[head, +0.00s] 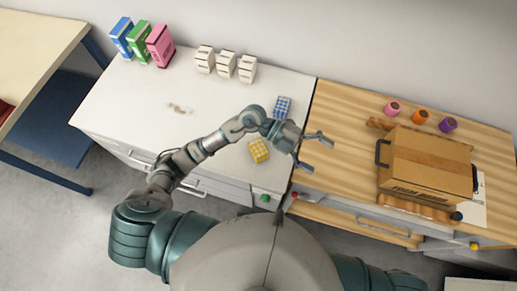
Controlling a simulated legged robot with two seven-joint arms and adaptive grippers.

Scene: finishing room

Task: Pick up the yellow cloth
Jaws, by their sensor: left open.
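The yellow cloth (259,151) is a small yellow-and-white checked square lying flat on the white cabinet top, near its front right part. My left gripper (318,154) is open, with nothing seen between its fingers. It is to the right of the yellow cloth, over the seam between the white top and the wooden top. My left wrist is just above and beside the cloth in the picture. My right gripper is not in view.
A blue checked cloth (282,107) lies behind the yellow one. Blue, green and pink boxes (160,45) and small white cartons (226,64) stand at the back. A cardboard box (425,160) sits on the wooden top (340,110), with coloured rolls (420,116) behind it.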

